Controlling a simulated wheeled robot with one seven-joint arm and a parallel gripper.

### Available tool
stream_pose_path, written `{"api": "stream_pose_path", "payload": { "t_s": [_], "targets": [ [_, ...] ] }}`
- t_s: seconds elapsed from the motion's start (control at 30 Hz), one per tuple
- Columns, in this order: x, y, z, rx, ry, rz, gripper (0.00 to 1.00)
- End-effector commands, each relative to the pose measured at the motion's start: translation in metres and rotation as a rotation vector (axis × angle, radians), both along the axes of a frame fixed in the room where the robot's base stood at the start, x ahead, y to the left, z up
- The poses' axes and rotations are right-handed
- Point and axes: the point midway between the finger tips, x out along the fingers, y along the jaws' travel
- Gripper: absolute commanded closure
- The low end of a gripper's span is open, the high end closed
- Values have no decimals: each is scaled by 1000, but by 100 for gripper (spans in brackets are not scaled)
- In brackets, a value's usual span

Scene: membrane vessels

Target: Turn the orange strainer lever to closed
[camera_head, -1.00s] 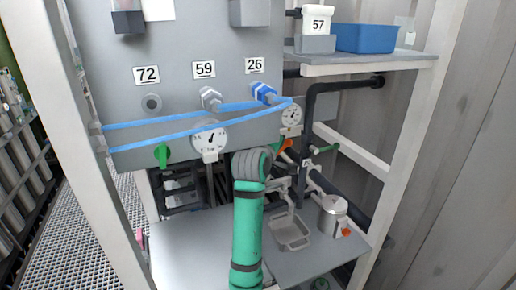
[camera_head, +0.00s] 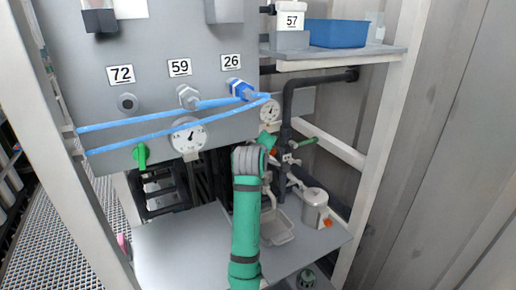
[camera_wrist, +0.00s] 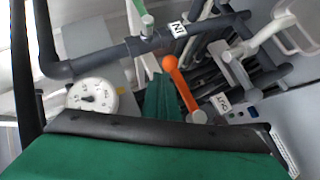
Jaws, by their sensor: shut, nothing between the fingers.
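The orange strainer lever (camera_wrist: 182,84) shows in the wrist view as a bar with a round knob. It slants from the knob at upper left to its foot at lower right, between dark pipes with an "IN" tag (camera_wrist: 178,29) and an "OUT" tag (camera_wrist: 220,103). In the head view only a small orange bit (camera_head: 272,151) shows behind my arm. My gripper (camera_wrist: 162,92), green, is shut and empty just left of the lever; I cannot tell whether they touch. In the head view my gripper (camera_head: 267,141) is mostly hidden by my wrist.
A pressure gauge (camera_wrist: 92,97) sits left of the lever, below the dark pipe (camera_wrist: 110,53). A green-handled valve (camera_head: 303,143) is to the right. A grey tray (camera_head: 277,232) and a metal pot (camera_head: 314,205) stand on the lower shelf (camera_head: 175,250). Blue hoses cross the panel.

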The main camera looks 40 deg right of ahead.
Motion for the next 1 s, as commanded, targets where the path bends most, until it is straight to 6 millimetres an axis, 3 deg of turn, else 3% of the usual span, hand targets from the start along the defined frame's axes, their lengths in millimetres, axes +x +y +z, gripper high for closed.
{"api": "stream_pose_path", "payload": {
  "t_s": [0.57, 1.0],
  "targets": [
    [-1, 0, 0, -2, 0, -2, 100],
    [-31, 43, 21, -2, -2, -5, 100]
  ]
}}
